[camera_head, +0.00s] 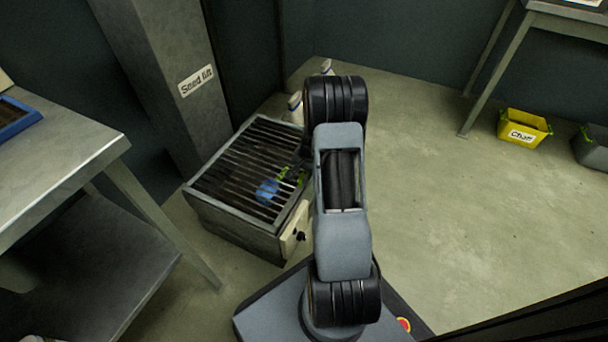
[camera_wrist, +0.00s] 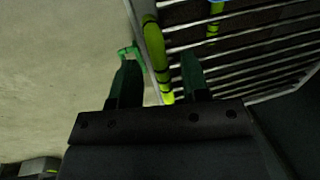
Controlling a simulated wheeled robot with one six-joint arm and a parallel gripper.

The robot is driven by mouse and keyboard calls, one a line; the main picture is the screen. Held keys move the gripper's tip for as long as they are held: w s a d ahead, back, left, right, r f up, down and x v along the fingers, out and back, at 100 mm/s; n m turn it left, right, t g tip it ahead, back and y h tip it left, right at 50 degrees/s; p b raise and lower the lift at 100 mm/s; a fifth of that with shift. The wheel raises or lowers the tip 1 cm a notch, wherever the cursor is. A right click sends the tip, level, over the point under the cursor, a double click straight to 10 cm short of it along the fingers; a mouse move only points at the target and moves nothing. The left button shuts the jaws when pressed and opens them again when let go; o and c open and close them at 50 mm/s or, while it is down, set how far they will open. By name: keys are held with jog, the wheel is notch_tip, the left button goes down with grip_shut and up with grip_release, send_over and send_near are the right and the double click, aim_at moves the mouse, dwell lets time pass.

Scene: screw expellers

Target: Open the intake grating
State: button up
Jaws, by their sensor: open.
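The intake grating (camera_head: 232,168) is a frame of metal bars lying flat over a low metal box (camera_head: 235,226) beside the seed lift column. Its bars also fill the upper right of the wrist view (camera_wrist: 265,42). A yellow-green handle (camera_wrist: 154,48) runs along the grating's edge. My gripper (camera_wrist: 158,66) is open, with one dark green finger on each side of the handle's line. I cannot tell whether either finger touches it. A small green part (camera_wrist: 129,52) shows at the left finger's tip. In the head view my arm hides the grating's right edge.
A blue object (camera_head: 267,190) shows under the bars. The seed lift column (camera_head: 165,75) stands behind the box, and a metal table (camera_head: 60,185) is at left. White bottles (camera_head: 295,106) stand behind. The floor at right is clear up to a yellow chaff bin (camera_head: 524,128).

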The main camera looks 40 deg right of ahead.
jog(key=shift+f, duration=0.3)
grip_shut()
dwell(0.3)
